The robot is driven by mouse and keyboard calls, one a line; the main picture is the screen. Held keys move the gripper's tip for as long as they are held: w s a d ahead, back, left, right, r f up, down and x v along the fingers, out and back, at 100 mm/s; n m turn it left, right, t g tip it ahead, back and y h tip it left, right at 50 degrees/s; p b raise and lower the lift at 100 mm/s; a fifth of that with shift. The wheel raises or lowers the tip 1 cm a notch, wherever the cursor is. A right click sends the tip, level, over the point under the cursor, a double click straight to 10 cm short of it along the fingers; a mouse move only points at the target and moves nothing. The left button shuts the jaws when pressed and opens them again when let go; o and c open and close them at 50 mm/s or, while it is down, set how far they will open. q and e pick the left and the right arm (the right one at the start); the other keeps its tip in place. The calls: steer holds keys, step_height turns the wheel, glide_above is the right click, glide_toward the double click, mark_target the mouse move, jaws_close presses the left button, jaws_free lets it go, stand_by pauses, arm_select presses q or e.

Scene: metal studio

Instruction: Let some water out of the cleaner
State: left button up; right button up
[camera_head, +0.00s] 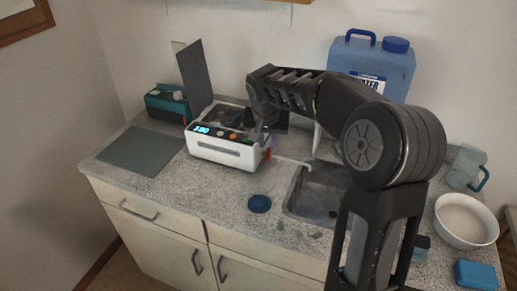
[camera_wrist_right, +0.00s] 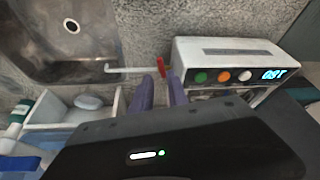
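The cleaner (camera_head: 224,152) is a white box with its lid (camera_head: 194,72) raised, a lit display and coloured buttons, on the counter left of the sink. It also shows at the upper right of the right wrist view (camera_wrist_right: 225,58). A red valve handle (camera_wrist_right: 161,67) and a pale drain pipe (camera_wrist_right: 130,70) come from its side, the pipe reaching over the sink (camera_head: 325,190). My right gripper (camera_wrist_right: 163,82) has its two fingers apart, with the red handle just beyond and between the tips; contact cannot be told. My left gripper is out of view.
A blue water jug (camera_head: 392,62) stands at the back. A white bowl (camera_head: 466,222), a clear pitcher (camera_head: 464,168) and a blue sponge (camera_head: 476,274) are at right. A grey mat (camera_head: 141,150) lies left.

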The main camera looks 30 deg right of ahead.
mark_target(268, 156)
steer(key=shift+w+a, duration=0.1)
steer(key=shift+a, duration=0.05)
steer(key=p+x, duration=0.1)
steer(key=x, duration=0.6)
steer(key=shift+w+d+f+p, duration=0.1)
steer(key=shift+d+f+p, duration=0.1)
steer(key=shift+f+p, duration=0.2)
jaws_close()
stand_by(0.4)
